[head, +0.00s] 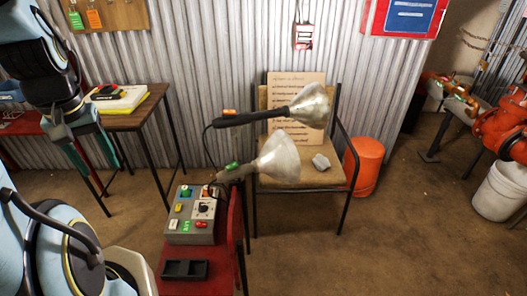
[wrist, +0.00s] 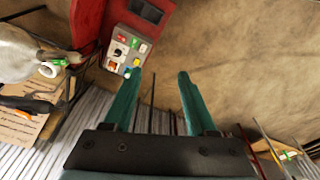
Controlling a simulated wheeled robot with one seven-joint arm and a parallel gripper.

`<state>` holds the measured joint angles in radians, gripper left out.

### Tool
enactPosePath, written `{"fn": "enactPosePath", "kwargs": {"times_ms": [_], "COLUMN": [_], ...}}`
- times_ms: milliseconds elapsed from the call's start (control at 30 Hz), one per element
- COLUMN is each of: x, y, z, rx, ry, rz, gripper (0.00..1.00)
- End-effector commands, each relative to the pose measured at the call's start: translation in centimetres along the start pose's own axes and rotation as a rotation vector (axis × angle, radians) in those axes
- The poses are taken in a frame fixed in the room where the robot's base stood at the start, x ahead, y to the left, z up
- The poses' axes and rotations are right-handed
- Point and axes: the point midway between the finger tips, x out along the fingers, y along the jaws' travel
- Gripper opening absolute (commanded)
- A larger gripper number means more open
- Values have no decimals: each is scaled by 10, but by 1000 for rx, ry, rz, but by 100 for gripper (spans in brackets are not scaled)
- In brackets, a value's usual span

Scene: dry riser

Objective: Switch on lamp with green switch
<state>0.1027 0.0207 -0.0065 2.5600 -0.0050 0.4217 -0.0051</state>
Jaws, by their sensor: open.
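The farther lamp (head: 312,104) has a black handle with an orange switch (head: 229,112). In the wrist view the green switch (wrist: 57,62) shows at the left beside a pale shade (wrist: 25,55). My gripper (head: 105,162) hangs at the left of the head view, well apart from both lamps. Its teal fingers are spread and empty in the wrist view (wrist: 160,75).
A grey control box (head: 190,228) with coloured buttons and a black tray (head: 184,269) sit on the red table (head: 228,262). A chair (head: 340,180) holds a cardboard sign (head: 290,88) and a grey lump (head: 321,162). A wooden table (head: 135,118) with books stands near my gripper.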

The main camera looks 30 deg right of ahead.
Motion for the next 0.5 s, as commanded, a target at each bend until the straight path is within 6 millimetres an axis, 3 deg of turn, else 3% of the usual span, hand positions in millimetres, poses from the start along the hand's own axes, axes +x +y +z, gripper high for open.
{"fn": "enactPosePath", "kwargs": {"times_ms": [100, 267, 500], "x": [0, 1, 11], "y": [0, 5, 44], "z": [0, -4, -27], "rx": [0, 1, -4], "ry": [0, 0, 3], "rz": [0, 4, 33], "gripper": [56, 38, 11]}}
